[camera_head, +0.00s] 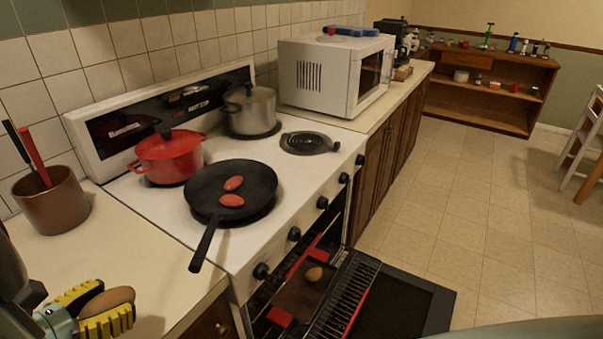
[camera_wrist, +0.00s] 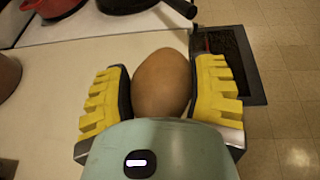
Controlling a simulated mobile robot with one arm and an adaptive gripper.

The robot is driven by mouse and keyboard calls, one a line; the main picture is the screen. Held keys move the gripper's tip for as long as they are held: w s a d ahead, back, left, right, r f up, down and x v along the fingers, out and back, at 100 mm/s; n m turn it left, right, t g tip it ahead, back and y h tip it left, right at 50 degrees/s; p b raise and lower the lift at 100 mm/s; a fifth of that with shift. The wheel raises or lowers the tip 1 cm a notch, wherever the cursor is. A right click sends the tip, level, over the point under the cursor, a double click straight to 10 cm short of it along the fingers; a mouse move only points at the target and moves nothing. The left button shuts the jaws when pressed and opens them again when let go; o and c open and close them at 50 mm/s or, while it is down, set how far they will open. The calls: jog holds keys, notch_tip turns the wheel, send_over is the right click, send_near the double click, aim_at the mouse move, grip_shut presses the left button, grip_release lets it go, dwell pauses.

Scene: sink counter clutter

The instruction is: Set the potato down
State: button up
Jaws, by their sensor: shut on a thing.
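My gripper (camera_head: 95,306) is at the lower left of the head view, over the counter (camera_head: 155,262) beside the stove. Its yellow ridged fingers are shut on a brown potato (camera_head: 107,300). In the wrist view the potato (camera_wrist: 163,82) sits between both fingers, its rounded end showing beyond the gripper body. I cannot tell how high it is above the counter.
A black pan (camera_head: 222,181) with two reddish oval items, a red pot (camera_head: 170,154) and a grey pot (camera_head: 250,108) stand on the stove. A brown utensil crock (camera_head: 52,203) stands at the counter's left. The oven door (camera_head: 395,303) hangs open. Counter beside the gripper is clear.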

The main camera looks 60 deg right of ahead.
jog(key=w+a+r+n+t+y+p, duration=0.1)
jog(key=w+a+r+n+t+p, duration=0.1)
jog(key=w+r, duration=0.5)
jog(key=w+a+r+n+t+y+p, duration=0.1)
jog(key=w+a+r+n+t+p, duration=0.2)
jog(key=w+a+r, duration=0.4)
jog(key=shift+w+a+r+n+t+y, duration=0.25)
jog(key=shift+w+r+n+t+y, duration=0.3)
jog(key=shift+r+t, duration=0.4)
jog(key=shift+h, duration=0.25)
jog(key=r+p, duration=1.5)
jog(key=p, duration=0.3)
jog(key=r+p, duration=1.6)
jog(key=p, duration=0.3)
jog(key=shift+s+d, duration=0.15)
jog(key=shift+s, duration=0.05)
jog(key=shift+s+d+f+m+g+h+b, duration=0.45)
jog(key=shift+s+d+f+m+g+b, duration=2.35)
jog(key=shift+f+b, duration=5.2)
jog(key=shift+s+d+f+m+g+h+b, duration=0.1)
jog(key=shift+s+d+f+g+h+b, duration=0.85)
jog(key=shift+s+f+b, duration=5.4)
jog(key=shift+s+d+f+m+g+b, duration=1.35)
jog(key=shift+s+d+f+b, duration=0.9)
jog(key=shift+f+b, duration=7.4)
